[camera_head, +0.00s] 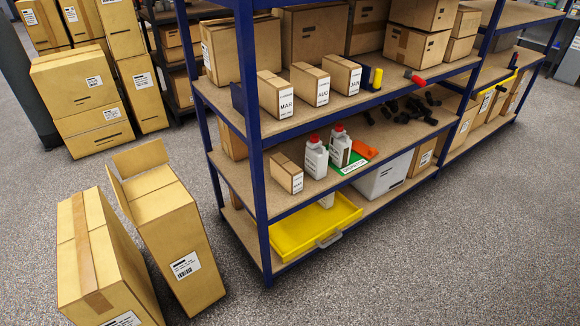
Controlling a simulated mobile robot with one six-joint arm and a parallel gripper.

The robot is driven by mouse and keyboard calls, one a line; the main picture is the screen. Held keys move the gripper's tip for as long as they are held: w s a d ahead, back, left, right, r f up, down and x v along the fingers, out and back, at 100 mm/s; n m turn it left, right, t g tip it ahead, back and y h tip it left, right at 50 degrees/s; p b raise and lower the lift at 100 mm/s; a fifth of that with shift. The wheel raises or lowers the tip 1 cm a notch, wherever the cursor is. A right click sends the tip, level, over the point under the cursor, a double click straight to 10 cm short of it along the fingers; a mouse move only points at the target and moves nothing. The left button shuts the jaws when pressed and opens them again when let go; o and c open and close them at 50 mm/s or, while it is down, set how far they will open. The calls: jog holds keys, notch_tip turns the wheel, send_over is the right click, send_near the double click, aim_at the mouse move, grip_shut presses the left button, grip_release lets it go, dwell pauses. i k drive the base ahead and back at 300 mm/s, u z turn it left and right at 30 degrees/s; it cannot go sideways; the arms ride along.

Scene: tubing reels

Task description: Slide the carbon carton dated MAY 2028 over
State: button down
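My gripper is not in view.
Two white bottles with red caps (315,157) (340,147) stand right of the lower carton, beside a green sheet and an orange item (364,149). Below is a yellow tray (300,228). A blue post (250,120) rises at the shelf's front left corner. Large boxes (170,235) stand on the floor.

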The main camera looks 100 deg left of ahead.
aim_at(286, 173)
jog(key=z, duration=0.8)
jog(key=k, duration=0.15)
jog(key=u, duration=3)
jog(key=k, duration=0.25)
jog(key=u, duration=0.75)
jog(key=i, duration=0.1)
jog(key=u, duration=0.6)
